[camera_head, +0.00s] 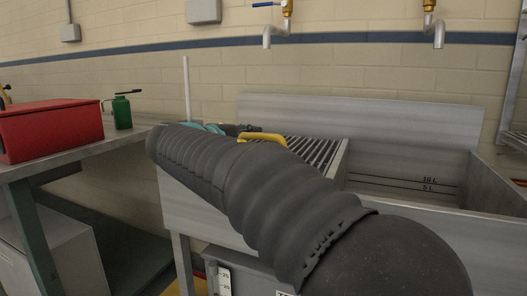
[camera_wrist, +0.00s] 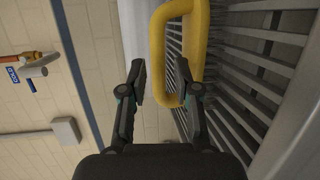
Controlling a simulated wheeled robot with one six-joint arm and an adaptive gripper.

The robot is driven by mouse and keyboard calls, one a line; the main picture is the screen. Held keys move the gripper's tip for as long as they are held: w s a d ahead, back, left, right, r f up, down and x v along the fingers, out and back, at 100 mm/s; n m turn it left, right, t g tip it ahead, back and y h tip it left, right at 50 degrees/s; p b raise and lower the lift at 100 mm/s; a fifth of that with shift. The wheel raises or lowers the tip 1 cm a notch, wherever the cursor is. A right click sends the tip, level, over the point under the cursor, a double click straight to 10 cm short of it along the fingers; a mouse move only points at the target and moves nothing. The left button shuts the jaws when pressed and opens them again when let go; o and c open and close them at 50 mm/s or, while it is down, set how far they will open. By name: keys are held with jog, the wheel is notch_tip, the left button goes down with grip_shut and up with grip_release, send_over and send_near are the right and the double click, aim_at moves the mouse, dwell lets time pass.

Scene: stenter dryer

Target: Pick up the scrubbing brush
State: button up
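A yellow loop-shaped handle (camera_head: 262,137), which appears to be the scrubbing brush, lies on the slatted metal rack beside the sink. In the wrist view the yellow handle (camera_wrist: 159,50) is large, just ahead of the fingertips, with part of it between them. No bristles can be made out. My gripper (camera_wrist: 160,80) is open, one finger on each side of the handle's near end. I cannot tell whether the right finger touches it. In the head view my arm hides most of the gripper and part of the rack.
The slatted rack (camera_head: 310,152) adjoins a metal sink basin (camera_head: 400,172) on the right. Two taps (camera_head: 277,30) hang on the wall above. A red box (camera_head: 50,131) and a green oil can (camera_head: 122,111) stand on the left bench. A thin upright rod (camera_head: 187,88) rises behind my arm.

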aim_at(261, 137)
jog(key=x, duration=0.5)
jog(key=shift+w+d+r, duration=0.1)
jog(key=shift+w+r, duration=0.05)
jog(key=shift+w, duration=0.05)
grip_shut()
